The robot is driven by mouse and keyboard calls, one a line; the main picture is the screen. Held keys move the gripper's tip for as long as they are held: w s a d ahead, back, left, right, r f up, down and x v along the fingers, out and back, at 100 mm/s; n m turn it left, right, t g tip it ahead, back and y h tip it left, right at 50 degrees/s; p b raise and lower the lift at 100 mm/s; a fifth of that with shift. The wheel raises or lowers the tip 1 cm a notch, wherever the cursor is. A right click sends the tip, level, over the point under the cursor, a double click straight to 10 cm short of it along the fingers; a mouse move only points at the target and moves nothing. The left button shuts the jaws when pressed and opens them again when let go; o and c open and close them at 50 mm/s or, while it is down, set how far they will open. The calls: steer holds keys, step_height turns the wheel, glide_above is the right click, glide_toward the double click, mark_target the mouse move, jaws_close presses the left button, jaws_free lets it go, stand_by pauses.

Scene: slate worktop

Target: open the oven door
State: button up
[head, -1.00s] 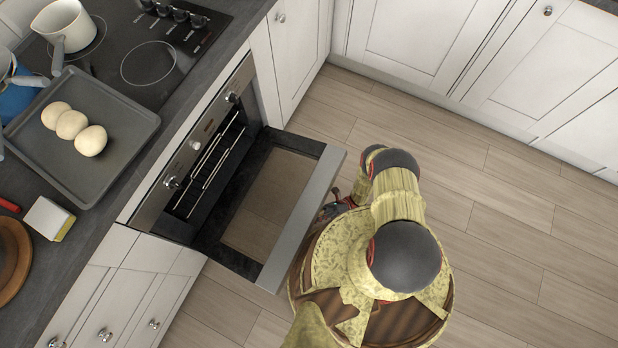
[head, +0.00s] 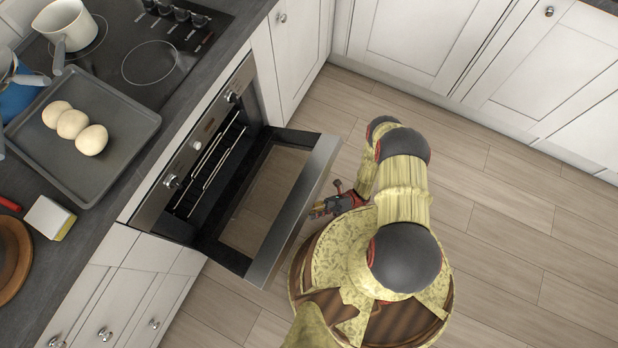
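The oven (head: 150,213) is set into the counter front on the left. Its door (head: 300,200) is folded down and stands wide open, with its brown window facing up and a light metal strip along its outer edge. The dark cavity with wire racks (head: 210,165) shows behind it. My gripper (head: 317,209), dark with red parts, is just outside the door's outer edge, right of its middle. I cannot tell whether it touches the door. Its fingers are too small to read as open or shut, and no object shows in them.
A tray (head: 125,135) with several pale round buns, a white pan (head: 62,28) and a white-and-yellow box (head: 48,218) are on the worktop. White cabinets (head: 425,35) line the back. The wooden floor (head: 500,230) right of my arm is clear.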

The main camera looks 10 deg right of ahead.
steer(key=shift+d, duration=0.1)
steer(key=w+d+f, duration=0.3)
steer(key=d+f, duration=0.2)
steer(key=f, duration=0.1)
steer(key=shift+w+d, duration=0.2)
steer(key=shift+w, duration=0.15)
stand_by(0.8)
stand_by(0.3)
